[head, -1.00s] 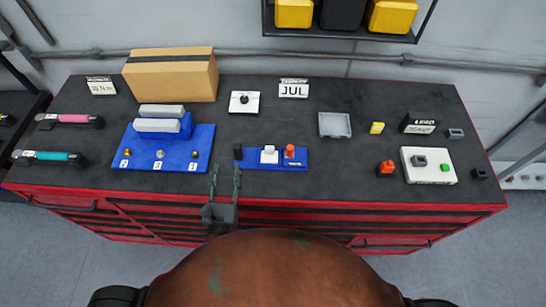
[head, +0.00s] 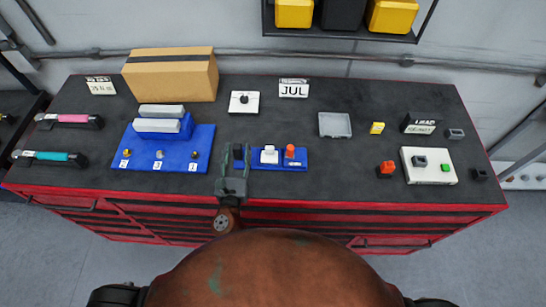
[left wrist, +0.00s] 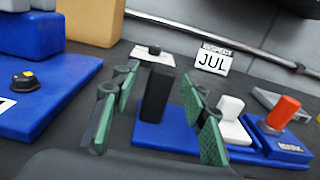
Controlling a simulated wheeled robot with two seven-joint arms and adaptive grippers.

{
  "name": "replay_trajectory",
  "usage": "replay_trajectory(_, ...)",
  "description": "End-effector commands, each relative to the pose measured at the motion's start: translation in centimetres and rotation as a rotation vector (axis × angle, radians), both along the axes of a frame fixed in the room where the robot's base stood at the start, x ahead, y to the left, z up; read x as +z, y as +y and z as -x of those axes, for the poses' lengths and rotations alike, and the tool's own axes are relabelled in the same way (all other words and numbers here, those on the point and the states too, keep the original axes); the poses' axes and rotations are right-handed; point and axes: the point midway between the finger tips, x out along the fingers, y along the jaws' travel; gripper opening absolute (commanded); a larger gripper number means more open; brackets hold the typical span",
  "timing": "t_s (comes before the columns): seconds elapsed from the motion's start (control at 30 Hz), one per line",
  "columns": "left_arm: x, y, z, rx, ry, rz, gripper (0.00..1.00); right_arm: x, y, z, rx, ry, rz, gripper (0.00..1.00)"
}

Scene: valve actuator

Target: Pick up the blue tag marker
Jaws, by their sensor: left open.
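No loose piece stands out plainly as a blue tag marker. A small blue base (head: 278,167) at the front middle of the bench carries a black upright block, a white piece (head: 269,155) and an orange knob (head: 290,151). My left gripper (head: 235,156) is open at the left end of this base. In the left wrist view the black block (left wrist: 157,96) stands between the open green-padded fingers (left wrist: 160,112), with a visible gap on each side. The orange knob (left wrist: 283,111) sits on a labelled blue block to the right. My right gripper is not in view.
A larger blue stand (head: 178,160) with numbered knobs is on the left, before a cardboard box (head: 180,82). A white panel (head: 428,172) is at right. The bench middle between is mostly clear.

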Motion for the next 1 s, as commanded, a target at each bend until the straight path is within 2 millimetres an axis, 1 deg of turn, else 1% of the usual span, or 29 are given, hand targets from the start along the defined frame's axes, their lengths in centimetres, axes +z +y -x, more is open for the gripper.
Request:
replay_trajectory(0.03,0.11,-0.06,-0.57,-0.001,-0.002,0.000,0.41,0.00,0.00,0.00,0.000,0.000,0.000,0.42)
replay_trajectory(0.13,0.01,-0.03,-1.11,-0.001,0.000,-0.001,0.41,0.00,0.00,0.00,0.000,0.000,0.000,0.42)
replay_trajectory(0.37,0.00,0.00,-1.17,0.000,0.000,-0.001,0.40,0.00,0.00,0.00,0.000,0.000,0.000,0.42)
replay_trajectory(0.9,0.01,0.00,-1.14,0.000,0.000,-0.001,0.03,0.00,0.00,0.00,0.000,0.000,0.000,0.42)
replay_trajectory(0.93,0.01,0.00,-1.14,0.000,0.000,-0.001,0.01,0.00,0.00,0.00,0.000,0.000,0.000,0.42)
replay_trajectory(1.0,0.01,0.01,-1.14,0.000,0.000,-0.001,0.00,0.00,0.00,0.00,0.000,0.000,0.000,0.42)
